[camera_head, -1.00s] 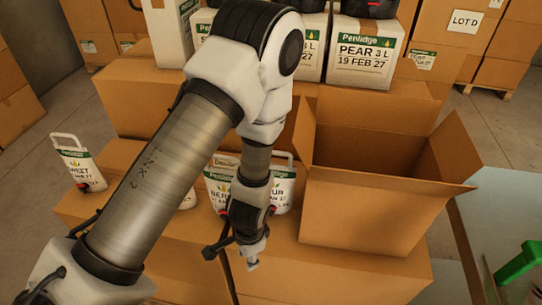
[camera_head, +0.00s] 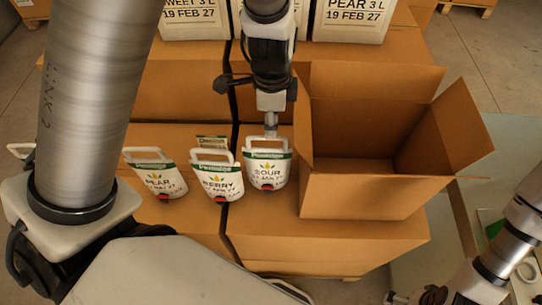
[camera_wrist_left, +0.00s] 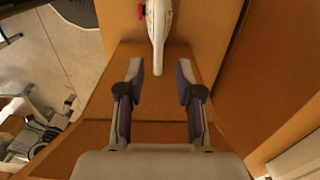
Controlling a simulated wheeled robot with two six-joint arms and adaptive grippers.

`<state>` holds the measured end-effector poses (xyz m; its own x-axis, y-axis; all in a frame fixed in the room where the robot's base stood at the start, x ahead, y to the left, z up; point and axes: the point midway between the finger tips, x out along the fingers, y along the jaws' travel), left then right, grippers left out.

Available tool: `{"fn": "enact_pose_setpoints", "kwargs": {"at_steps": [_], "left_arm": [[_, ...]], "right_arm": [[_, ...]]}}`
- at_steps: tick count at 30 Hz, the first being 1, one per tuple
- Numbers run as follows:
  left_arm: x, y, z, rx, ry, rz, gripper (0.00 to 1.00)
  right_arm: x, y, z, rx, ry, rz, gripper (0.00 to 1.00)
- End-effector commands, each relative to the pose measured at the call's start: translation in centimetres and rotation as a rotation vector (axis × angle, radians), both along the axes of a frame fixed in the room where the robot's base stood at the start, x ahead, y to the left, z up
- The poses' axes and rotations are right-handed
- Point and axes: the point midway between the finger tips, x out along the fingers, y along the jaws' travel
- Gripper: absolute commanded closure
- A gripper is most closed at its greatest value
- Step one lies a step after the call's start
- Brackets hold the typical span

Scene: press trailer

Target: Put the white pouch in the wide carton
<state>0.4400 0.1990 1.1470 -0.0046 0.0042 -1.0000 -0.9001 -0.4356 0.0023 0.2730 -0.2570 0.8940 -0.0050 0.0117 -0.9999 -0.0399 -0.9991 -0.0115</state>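White pouches with green bands and loop handles stand in a row on brown boxes: PEAR (camera_head: 160,178), BERRY (camera_head: 217,181) and SOUR (camera_head: 266,170). The open, empty wide carton (camera_head: 358,196) stands just right of the SOUR pouch, flaps spread. My left gripper (camera_head: 271,128) points down at the top of the SOUR pouch. In the left wrist view its fingers (camera_wrist_left: 160,68) are apart, with the thin edge of a white pouch (camera_wrist_left: 157,25) between the tips; I see no contact. My right gripper (camera_head: 402,298) is at the lower right edge, its fingers unclear.
Large white cartons labelled PEAR 3 L (camera_head: 352,17) and SWEET (camera_head: 193,18) stand behind on brown boxes. Part of another pouch handle (camera_head: 20,150) shows at the far left behind my arm. A pale green table (camera_head: 425,260) lies at the lower right.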

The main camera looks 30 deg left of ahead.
Motion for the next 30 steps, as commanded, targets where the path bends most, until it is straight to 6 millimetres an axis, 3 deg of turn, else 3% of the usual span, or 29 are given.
{"fn": "enact_pose_setpoints", "kwargs": {"at_steps": [1,5,11,17,25,28,30], "left_arm": [[-0.1,0.0,-1.9,0.000,0.002,0.001,0.65],[-0.3,0.1,-5.1,0.001,0.008,0.000,0.65],[-0.2,0.2,-7.1,0.001,0.006,0.001,0.65],[-0.2,0.5,-11.0,0.001,0.006,0.002,0.65],[-0.1,0.5,-11.2,0.000,0.004,0.001,0.65],[-0.1,0.5,-11.2,0.000,0.004,0.001,1.00],[-0.1,0.5,-11.2,0.000,0.004,0.001,1.00]], "right_arm": [[0.0,0.0,-1.6,0.000,0.001,0.000,0.00],[-0.1,0.0,-4.0,0.000,0.001,0.001,0.00],[-0.1,0.0,-5.2,0.000,0.001,0.001,0.00],[0.0,0.0,-7.6,0.000,0.000,0.000,0.00],[-0.1,0.1,-7.6,0.000,0.001,0.001,0.00],[-0.1,0.0,-7.6,0.000,0.001,0.001,0.00],[-0.1,0.0,-7.6,0.000,0.001,0.001,0.00]]}}
